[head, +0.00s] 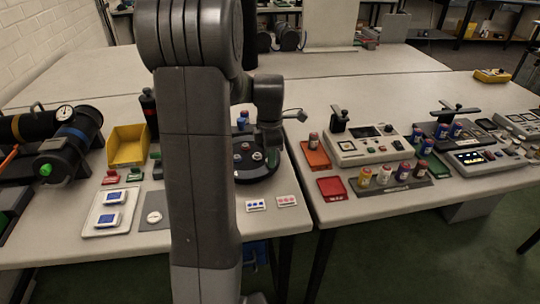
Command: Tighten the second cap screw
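My own arm crosses the middle of the head view, and its end with my gripper (271,137) hangs over the right side of a dark round fixture (262,175). The gripper's fingers are too small and dark to tell whether they are open or shut. On top of the fixture are small round heads that look like screws, including a reddish one (245,147) and a pale one (257,156). I cannot tell which is the second cap screw or how far in any of them sits. My arm hides the fixture's left part.
Left of my arm stand a yellow bin (127,146), a white tray with blue-faced items (110,212) and a black cylinder apparatus (68,145). Two small labelled cards (287,201) lie near the front edge. The right table holds instruments (372,145), a red tray (331,188) and several small jars.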

